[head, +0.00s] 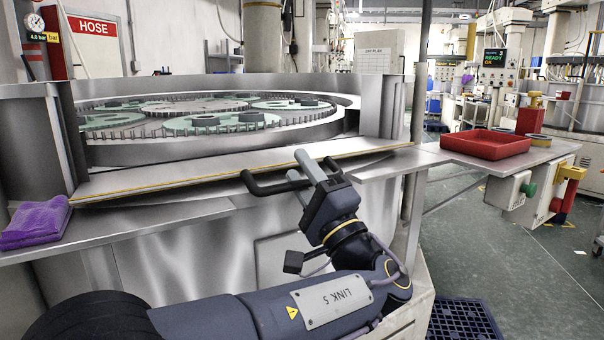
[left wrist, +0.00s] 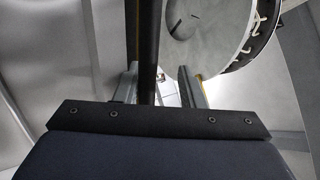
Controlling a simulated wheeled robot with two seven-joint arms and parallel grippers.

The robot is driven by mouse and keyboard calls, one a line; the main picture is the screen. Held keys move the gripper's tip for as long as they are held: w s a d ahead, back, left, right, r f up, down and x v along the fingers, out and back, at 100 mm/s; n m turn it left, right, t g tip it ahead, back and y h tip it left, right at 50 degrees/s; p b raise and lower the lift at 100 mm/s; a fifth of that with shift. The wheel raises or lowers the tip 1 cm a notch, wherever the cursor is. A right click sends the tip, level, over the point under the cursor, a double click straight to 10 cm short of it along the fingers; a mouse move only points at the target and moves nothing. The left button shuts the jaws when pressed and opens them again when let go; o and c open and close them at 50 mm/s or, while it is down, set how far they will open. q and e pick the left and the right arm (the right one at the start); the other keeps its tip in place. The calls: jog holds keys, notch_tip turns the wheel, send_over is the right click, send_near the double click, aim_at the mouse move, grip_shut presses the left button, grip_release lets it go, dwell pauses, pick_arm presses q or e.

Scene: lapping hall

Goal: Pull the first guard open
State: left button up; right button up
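The first guard (head: 240,165) is a long, flat metal panel with a yellow edge strip, at the front of the round lapping machine in the head view. Its black handle (head: 262,188) sticks out on the near side; the dark bar in the left wrist view (left wrist: 146,45) appears to be this handle. My left gripper (head: 317,167) is open at the handle's right part. In the left wrist view its fingers (left wrist: 165,88) stand on either side of the bar, with a clear gap on the right. The bar is close to the left finger; contact cannot be told. My right gripper is out of view.
The lapping plate (head: 190,105) with several green carriers lies behind the guard. A purple cloth (head: 36,223) lies at left. A red tray (head: 487,144) stands on the right shelf, near a green button (head: 528,189). A blue pallet (head: 462,320) lies on the floor.

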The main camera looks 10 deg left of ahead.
pick_arm(q)
jog(key=v, duration=0.7)
jog(key=shift+s+d+f, duration=0.2)
jog(key=shift+d, duration=0.1)
jog(key=shift+p, duration=0.3)
jog(key=shift+c, duration=1.3)
jog(key=d+m+h+p, duration=0.1)
jog(key=m+p, duration=0.1)
jog(key=d+m+t+h+p, duration=0.1)
jog(key=m+p, duration=0.1)
jog(key=shift+w+p, duration=0.2)
jog(key=shift+p, duration=0.1)
grip_shut()
jog(key=s+a+f+m+g+h+p, duration=0.3)
jog(key=s+m+p, duration=0.5)
jog(key=m+p, duration=0.9)
jog(key=shift+n+t+y, duration=0.5)
jog(key=shift+n, duration=0.3)
jog(key=p+x, duration=0.1)
jog(key=x, duration=0.2)
jog(key=f+p+x, duration=0.1)
jog(key=x, duration=0.2)
jog(key=p+x, duration=0.1)
jog(key=x, duration=0.3)
jog(key=shift+w+a+f, duration=0.15)
jog(key=shift+a, duration=0.05)
